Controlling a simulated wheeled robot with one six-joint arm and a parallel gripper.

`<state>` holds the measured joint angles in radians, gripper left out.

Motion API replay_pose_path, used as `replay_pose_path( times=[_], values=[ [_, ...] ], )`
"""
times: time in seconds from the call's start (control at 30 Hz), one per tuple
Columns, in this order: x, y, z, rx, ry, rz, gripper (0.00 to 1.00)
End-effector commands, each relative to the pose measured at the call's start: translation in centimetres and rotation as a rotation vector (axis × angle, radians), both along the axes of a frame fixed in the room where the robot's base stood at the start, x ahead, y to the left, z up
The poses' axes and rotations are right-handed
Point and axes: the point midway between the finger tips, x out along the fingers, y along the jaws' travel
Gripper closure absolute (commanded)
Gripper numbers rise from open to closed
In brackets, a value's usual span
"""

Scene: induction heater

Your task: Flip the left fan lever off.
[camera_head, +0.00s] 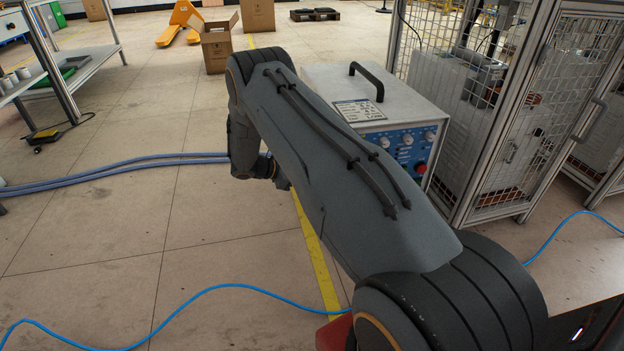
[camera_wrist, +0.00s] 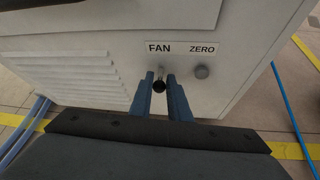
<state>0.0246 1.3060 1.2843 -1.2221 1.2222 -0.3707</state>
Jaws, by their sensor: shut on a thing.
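The fan lever (camera_wrist: 159,86) is a small stub with a black tip under the FAN label (camera_wrist: 159,48) on the heater's white side panel. My gripper (camera_wrist: 161,79) has its two blue fingers on either side of the lever and is shut on it. The heater box (camera_head: 347,93), with a black handle on top and a blue control panel, stands behind my arm in the head view. In that view my arm hides the lever's side of the box and most of my gripper.
A round grey ZERO knob (camera_wrist: 202,71) sits just right of the lever. Vent slats (camera_wrist: 70,75) are to its left. A metal mesh cage (camera_head: 480,120) stands right of the heater. Blue hoses (camera_head: 120,168) and a blue cable (camera_head: 215,288) lie on the floor.

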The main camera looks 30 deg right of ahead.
Motion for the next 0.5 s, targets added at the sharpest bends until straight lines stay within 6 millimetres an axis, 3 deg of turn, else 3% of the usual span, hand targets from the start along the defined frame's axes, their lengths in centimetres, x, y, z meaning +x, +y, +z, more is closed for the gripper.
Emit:
replay_pose_path(
  times=[0.07, 0.5],
  values=[
    [0.07, 0.22, -0.78, -0.047, 0.016, 0.002, 1.0],
    [0.0, 0.11, -1.13, -0.191, 0.057, 0.001, 1.0]
  ],
)
